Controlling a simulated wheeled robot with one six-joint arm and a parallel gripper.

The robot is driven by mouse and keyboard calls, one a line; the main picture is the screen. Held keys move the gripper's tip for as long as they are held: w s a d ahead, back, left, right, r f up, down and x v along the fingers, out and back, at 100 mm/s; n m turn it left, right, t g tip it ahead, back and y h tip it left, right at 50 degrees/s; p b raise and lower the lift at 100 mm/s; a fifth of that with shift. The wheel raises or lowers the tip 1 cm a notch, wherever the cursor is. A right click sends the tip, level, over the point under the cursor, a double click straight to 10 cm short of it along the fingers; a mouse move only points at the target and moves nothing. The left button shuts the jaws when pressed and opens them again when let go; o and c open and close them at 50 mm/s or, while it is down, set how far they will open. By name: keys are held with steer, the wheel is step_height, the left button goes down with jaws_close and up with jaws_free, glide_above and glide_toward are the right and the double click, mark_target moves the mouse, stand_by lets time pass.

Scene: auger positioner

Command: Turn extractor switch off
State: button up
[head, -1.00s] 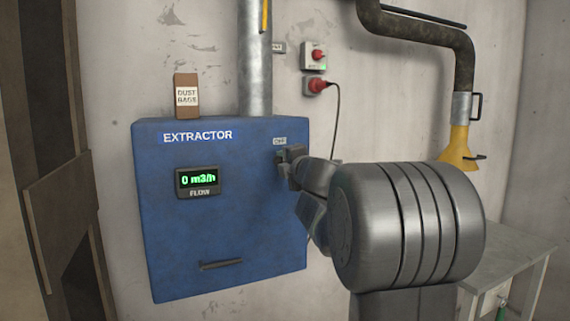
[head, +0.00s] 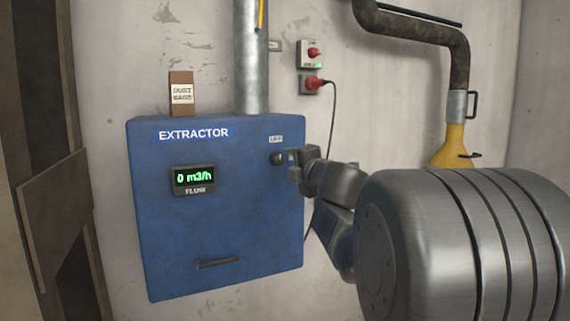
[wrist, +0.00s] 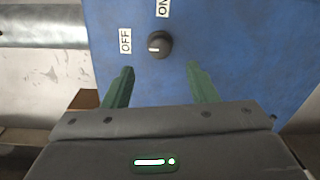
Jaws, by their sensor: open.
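The blue extractor box (head: 235,225) hangs on the wall, and its flow display (head: 194,178) reads 0 m3/h. Its switch is a dark round knob (head: 277,158) under a small label, seen also in the wrist view (wrist: 159,45). In the wrist view the knob's pale mark points left, toward the OFF label (wrist: 125,41); the ON label (wrist: 163,7) is above the knob. My gripper (wrist: 161,82) is open, with its two green fingers apart and nothing between them. It stands back from the knob, to its right in the head view.
A box of dust bags (head: 181,94) stands on the extractor beside a metal pipe (head: 251,60). A red switch (head: 313,54) and a red plug (head: 314,84) with a hanging cable are on the wall. A yellow nozzle (head: 453,148) hangs at the right.

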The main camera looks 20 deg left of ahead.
mark_target(280, 160)
steer(key=v, duration=0.5)
steer(key=shift+s+d, duration=0.3)
steer(key=shift+a, duration=0.1)
steer(key=x, duration=1.4)
steer(key=shift+d, duration=0.25)
